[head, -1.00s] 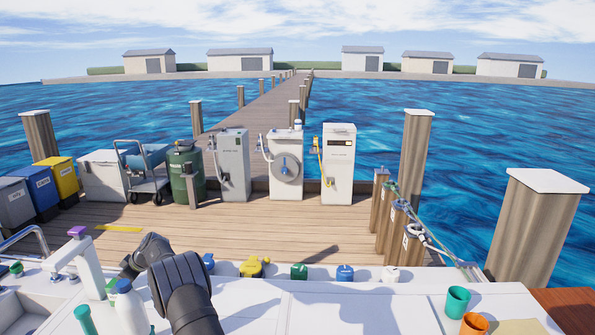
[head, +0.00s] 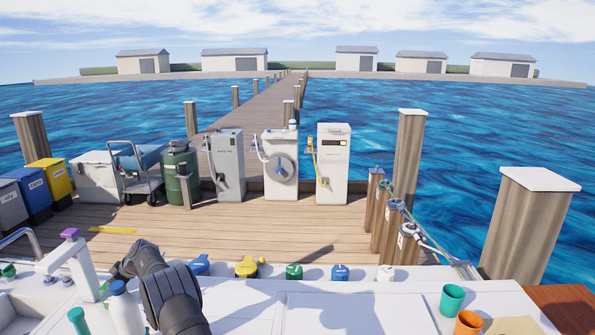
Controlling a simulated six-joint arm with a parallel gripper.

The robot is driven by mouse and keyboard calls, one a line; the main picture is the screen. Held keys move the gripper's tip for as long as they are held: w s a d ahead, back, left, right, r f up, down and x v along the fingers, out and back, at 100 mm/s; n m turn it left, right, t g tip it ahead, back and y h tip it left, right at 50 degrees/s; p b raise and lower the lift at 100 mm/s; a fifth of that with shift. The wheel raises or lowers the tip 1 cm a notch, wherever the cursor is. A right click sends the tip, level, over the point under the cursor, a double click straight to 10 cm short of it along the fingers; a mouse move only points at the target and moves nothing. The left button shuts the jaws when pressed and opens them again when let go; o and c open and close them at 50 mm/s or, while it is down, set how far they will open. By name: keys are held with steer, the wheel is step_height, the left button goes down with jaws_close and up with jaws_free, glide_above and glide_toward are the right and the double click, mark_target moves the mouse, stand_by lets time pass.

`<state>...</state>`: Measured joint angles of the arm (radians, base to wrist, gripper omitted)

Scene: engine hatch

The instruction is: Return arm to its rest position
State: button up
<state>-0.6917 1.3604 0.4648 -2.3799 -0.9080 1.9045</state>
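My dark grey arm (head: 170,292) rises from the bottom edge at the lower left of the head view. It bends over the white deck, and its far part (head: 145,258) points left towards the white sink tap. My gripper cannot be made out; the end of the arm is hidden behind its own links. Nothing held can be seen.
A white tap (head: 72,255) and a white bottle (head: 124,310) stand close left of my arm. Blue, yellow (head: 247,266), green (head: 293,271) and white caps line the deck edge. A green cup (head: 452,299) and an orange cup (head: 467,322) stand at right. The middle deck is clear.

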steer(key=shift+x, duration=1.2)
step_height(320, 180, up, 4)
steer(key=shift+a+r, duration=0.1)
steer(key=w+d+r+m, duration=0.1)
steer(key=w+d+r, duration=0.1)
steer(key=d+r, duration=0.35)
steer(key=w+d+r, duration=0.1)
steer(key=d+r, duration=0.1)
steer(key=d, duration=0.6)
steer(key=s+d+m+t+h, duration=0.1)
steer(key=s+d+m+t, duration=0.2)
steer(key=d, duration=0.9)
steer(key=s+d+m+t+h, duration=0.1)
steer(key=s+d+m+t, duration=0.2)
steer(key=d, duration=0.9)
steer(key=shift+s+f+m, duration=0.35)
steer(key=shift+s+m, duration=0.45)
steer(key=shift+s, duration=0.35)
steer(key=w+a+n+g, duration=0.1)
steer(key=w+a+n, duration=0.1)
steer(key=a, duration=0.6)
steer(key=w+a+r+n+g+y, duration=0.1)
steer(key=w+a+n+g, duration=0.1)
steer(key=w+a, duration=0.3)
steer(key=shift+a+r+n+y, duration=0.3)
steer(key=shift+a+r+n, duration=0.1)
steer(key=shift+a, duration=0.95)
steer(key=shift+w, duration=0.1)
